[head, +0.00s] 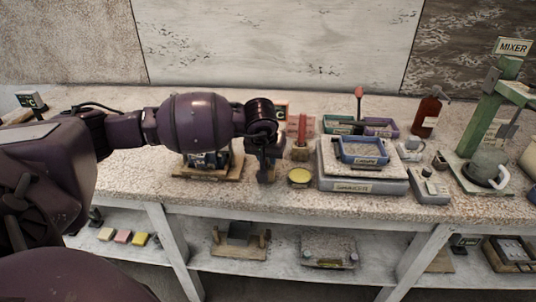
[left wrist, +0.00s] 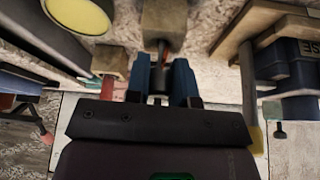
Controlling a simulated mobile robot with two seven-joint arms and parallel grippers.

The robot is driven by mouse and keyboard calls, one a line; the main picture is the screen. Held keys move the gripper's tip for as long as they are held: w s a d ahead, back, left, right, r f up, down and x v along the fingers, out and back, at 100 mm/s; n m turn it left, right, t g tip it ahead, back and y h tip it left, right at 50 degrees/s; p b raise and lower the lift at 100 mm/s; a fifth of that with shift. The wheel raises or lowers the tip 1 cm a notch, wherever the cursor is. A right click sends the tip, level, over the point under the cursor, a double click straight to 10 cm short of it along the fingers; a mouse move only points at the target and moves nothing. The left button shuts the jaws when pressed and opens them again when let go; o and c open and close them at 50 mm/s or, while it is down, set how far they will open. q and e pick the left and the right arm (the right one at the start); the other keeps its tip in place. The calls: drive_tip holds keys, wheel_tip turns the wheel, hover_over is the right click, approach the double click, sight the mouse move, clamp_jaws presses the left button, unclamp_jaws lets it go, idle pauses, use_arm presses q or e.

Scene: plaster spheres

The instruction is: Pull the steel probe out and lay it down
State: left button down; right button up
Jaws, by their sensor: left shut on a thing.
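My left gripper (head: 267,172) points down at the worktop, left of the yellow disc. In the left wrist view its two blue fingers (left wrist: 161,84) are shut on a thin dark rod, which looks like the steel probe (left wrist: 160,50). The probe's far end meets a pale brown block (left wrist: 165,18); I cannot tell whether it is still inside it. In the head view the gripper hides the probe. My right gripper is in neither view.
The round yellow-topped dish (head: 299,177) is close to the gripper's right. A scale (head: 363,186) bearing a blue tray (head: 362,151) stands further right. A wooden-based device (head: 205,172) is close on the left. The front edge of the worktop is near.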

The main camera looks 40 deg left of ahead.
use_arm(q)
drive_tip(key=shift+f, duration=0.4)
drive_tip(key=c, duration=0.9)
unclamp_jaws()
drive_tip(key=shift+r, duration=0.1)
drive_tip(key=shift+r, duration=1.2)
drive_tip(key=shift+r+p, duration=0.45)
drive_tip(key=shift+r, duration=0.3)
